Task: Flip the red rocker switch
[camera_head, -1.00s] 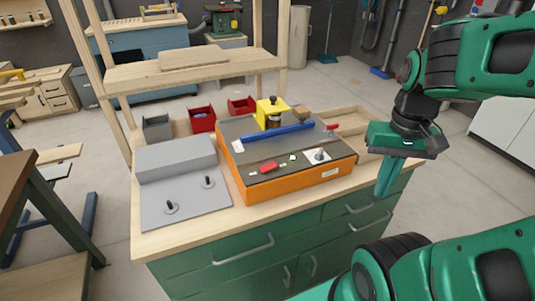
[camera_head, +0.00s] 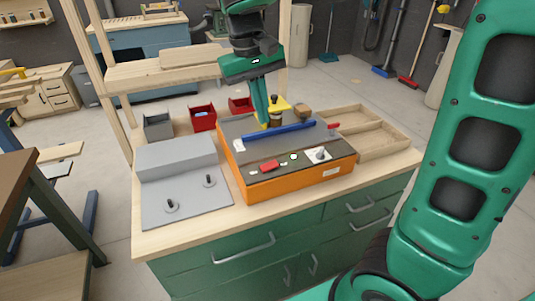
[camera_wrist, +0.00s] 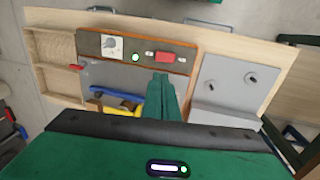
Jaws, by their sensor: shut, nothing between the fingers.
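The red rocker switch (camera_head: 269,166) is on the dark front strip of the orange machine (camera_head: 300,185), left of a lit green button (camera_head: 294,156) and a dial (camera_head: 319,155). In the wrist view the red rocker (camera_wrist: 165,57) lies just beyond my fingertips. My gripper (camera_head: 264,125) is shut and empty, pointing down above the machine's top, behind the blue bar (camera_head: 280,131) and left of the yellow block (camera_head: 278,106). It also shows in the wrist view (camera_wrist: 161,77). The fingers hang behind the rocker and apart from it. Which way the rocker is tipped is too small to tell.
A grey fixture with two black pegs (camera_head: 180,190) stands left of the machine. Red bins (camera_head: 202,118) and a grey bin (camera_head: 158,127) are behind. A wooden tray (camera_head: 385,140) is at right. A red lever (camera_head: 333,126) sticks up at the machine's right edge.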

